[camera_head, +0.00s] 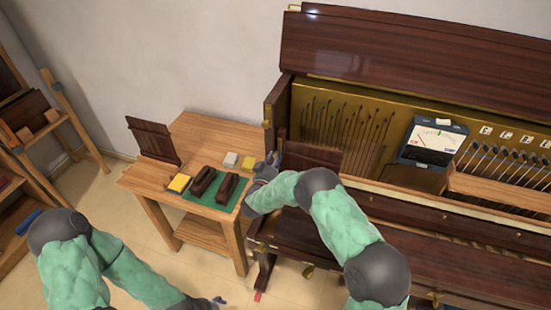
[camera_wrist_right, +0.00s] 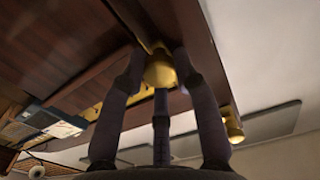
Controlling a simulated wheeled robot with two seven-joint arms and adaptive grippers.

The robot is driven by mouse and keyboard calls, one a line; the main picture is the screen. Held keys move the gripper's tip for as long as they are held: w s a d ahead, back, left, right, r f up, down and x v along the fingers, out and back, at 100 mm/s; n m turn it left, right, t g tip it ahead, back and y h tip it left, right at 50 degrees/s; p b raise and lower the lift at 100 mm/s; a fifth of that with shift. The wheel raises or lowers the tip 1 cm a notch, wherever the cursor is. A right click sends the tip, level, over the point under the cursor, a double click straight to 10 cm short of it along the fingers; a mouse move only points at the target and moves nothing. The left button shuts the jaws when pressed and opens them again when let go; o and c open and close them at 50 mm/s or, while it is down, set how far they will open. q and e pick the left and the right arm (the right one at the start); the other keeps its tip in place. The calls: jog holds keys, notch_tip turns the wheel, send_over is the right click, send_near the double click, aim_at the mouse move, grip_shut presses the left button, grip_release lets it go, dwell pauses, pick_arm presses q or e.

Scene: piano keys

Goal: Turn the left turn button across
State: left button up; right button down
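A brass turn button (camera_wrist_right: 160,70) with a rounded knob sits at the edge of dark wood in the right wrist view. The fingers of my right gripper (camera_wrist_right: 160,75) close in around it and appear to touch its sides. In the head view my right gripper (camera_head: 268,165) is at the left end of the piano (camera_head: 277,110), and the button there is mostly hidden by the fingers. My left gripper (camera_head: 214,303) is low at the bottom edge of the head view, away from the piano; its fingers are too small and cut off to read.
A wooden side table (camera_head: 205,130) left of the piano carries a green mat (camera_head: 217,206), dark blocks and small yellow and white pieces. A dark panel (camera_head: 153,140) leans there. A meter (camera_head: 432,140) stands in the open piano. A second brass fitting (camera_wrist_right: 232,125) shows in the wrist view.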

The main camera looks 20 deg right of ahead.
jog(key=shift+f+m+b, duration=0.2)
jog(key=shift+m+b, duration=8.8)
jog(key=shift+b, duration=0.35)
jog(key=c, duration=0.9)
grip_release()
jog(key=shift+r, duration=0.1)
jog(key=shift+c, duration=0.2)
jog(key=shift+s+a, duration=0.1)
